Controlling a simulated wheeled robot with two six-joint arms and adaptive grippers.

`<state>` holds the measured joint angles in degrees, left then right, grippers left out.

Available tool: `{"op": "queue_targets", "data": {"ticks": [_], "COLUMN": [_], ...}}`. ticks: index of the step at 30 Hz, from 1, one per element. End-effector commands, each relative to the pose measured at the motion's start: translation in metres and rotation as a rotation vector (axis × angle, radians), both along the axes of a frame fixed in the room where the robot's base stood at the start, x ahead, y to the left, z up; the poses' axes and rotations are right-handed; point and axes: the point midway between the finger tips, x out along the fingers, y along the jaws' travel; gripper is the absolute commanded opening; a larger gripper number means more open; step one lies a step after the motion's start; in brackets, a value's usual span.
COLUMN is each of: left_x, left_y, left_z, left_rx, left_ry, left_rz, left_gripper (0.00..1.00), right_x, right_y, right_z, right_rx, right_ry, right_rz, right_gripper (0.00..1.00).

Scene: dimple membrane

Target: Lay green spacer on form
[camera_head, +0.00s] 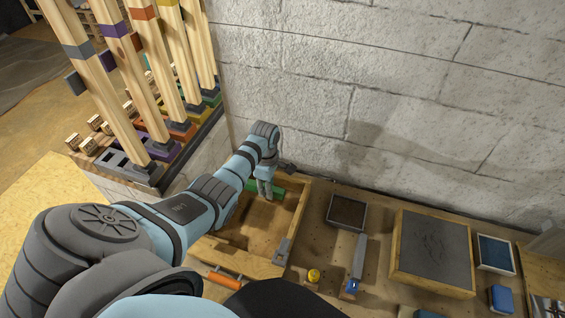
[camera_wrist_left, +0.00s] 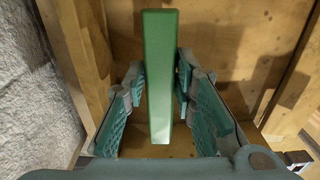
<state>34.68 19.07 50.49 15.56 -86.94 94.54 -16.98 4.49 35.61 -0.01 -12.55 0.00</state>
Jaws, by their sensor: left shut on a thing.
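The green spacer (camera_wrist_left: 160,85) is a long, plain green bar. In the left wrist view it runs lengthwise between the two teal-padded fingers of my left gripper (camera_wrist_left: 160,100). In the head view my left gripper (camera_head: 265,188) points down over the far end of an open wooden box-like form (camera_head: 298,212), shut on the spacer (camera_head: 279,190). The spacer shows on either side of the fingers, near the far wall of the form. Whether it touches the wood is hard to tell. My right gripper does not show.
A concrete block wall (camera_head: 380,90) rises close behind. Wooden posts with coloured blocks stand at the left. Right of the form are a dark tray (camera_head: 347,212), a trowel-like tool (camera_head: 358,258), a yellow round item (camera_head: 314,276) and a grey-filled wooden frame (camera_head: 400,240).

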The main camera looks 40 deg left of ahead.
Motion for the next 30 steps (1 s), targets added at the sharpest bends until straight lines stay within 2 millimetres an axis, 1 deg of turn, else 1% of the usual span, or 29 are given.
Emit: {"op": "queue_targets", "data": {"ticks": [1, 4, 5, 6, 9, 16, 21, 22, 24, 25, 26, 30], "left_x": [-0.002, -0.008, -0.008, -0.008, -0.008, -0.007, -0.007, -0.007, -0.007, -0.007, -0.007, -0.007], "left_y": [0.003, 0.010, 0.011, 0.010, 0.010, 0.009, 0.009, 0.009, 0.009, 0.009, 0.009, 0.009], "left_z": [-0.010, -0.025, -0.032, -0.042, -0.057, -0.052, -0.056, -0.056, -0.056, -0.055, -0.055, -0.055], "left_rx": [0.001, 0.003, 0.002, 0.002, 0.002, 0.002, 0.001, 0.001, 0.001, 0.001, 0.001, 0.001], "left_ry": [-0.001, 0.001, 0.001, -0.002, -0.003, -0.002, -0.001, 0.000, -0.001, -0.001, -0.001, -0.001], "left_rz": [0.006, 0.019, 0.022, 0.021, 0.021, 0.018, 0.018, 0.018, 0.018, 0.018, 0.018, 0.018], "left_gripper": [0.00, 0.00, 0.00, 0.00, 0.00, 0.00, 0.00, 0.26, 0.37, 0.42, 0.45, 0.45], "right_x": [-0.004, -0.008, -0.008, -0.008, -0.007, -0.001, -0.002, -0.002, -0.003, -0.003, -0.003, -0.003], "right_y": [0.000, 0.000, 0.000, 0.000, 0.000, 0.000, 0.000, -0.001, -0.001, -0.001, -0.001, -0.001], "right_z": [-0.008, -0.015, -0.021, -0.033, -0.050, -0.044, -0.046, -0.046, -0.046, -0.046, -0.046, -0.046], "right_rx": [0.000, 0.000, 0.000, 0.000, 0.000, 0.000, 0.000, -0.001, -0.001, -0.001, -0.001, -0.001], "right_ry": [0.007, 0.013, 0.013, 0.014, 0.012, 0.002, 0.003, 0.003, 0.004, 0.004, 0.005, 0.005], "right_rz": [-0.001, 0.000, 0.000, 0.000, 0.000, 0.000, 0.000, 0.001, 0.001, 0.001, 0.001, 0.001], "right_gripper": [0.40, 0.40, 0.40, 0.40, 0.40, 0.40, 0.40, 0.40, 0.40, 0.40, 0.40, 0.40]}}
